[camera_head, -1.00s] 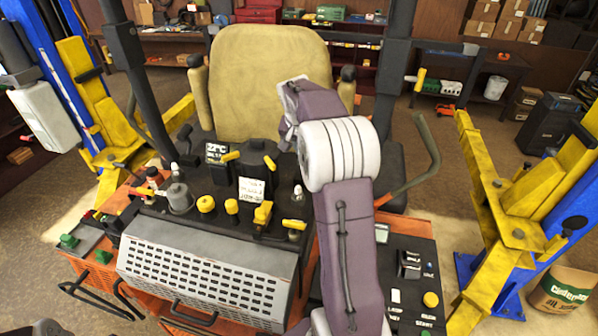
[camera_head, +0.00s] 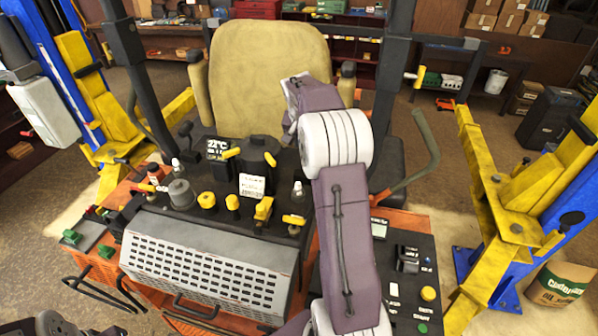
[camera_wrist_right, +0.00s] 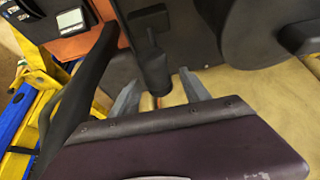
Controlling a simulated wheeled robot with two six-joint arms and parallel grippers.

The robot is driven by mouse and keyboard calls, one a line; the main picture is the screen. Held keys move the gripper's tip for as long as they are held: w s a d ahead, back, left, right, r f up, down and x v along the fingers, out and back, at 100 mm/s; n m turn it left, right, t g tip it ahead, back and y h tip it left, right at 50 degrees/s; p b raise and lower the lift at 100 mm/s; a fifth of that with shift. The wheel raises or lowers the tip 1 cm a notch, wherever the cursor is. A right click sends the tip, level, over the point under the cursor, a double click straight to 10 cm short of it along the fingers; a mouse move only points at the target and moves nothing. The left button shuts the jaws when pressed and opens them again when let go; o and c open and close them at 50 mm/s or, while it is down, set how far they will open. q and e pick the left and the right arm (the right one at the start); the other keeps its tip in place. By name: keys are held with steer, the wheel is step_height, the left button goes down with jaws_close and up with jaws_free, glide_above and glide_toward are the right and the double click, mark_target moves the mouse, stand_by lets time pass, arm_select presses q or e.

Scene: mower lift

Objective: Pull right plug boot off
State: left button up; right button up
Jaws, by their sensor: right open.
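In the head view, two small white-tipped plug-like parts stand on the mower's dark console. The right one (camera_head: 297,192) is upright behind a yellow lever, and the left one (camera_head: 176,166) stands above a grey round cap. I cannot tell whether either is a plug boot. My right arm rises from the bottom centre and bends away towards the seat; its gripper is hidden there. In the right wrist view my right gripper (camera_wrist_right: 158,92) is open and its fingers are apart. A dark cylindrical part (camera_wrist_right: 155,72) shows between and beyond them.
The tan seat (camera_head: 262,80) stands behind the console. A perforated grey cover (camera_head: 205,262) is in front. A curved lever (camera_head: 428,150) and a black switch panel (camera_head: 405,285) are on the right. Yellow lift arms (camera_head: 515,195) flank the mower.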

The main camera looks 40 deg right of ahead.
steer(key=shift+r, duration=3.55)
steer(key=shift+f, duration=0.1)
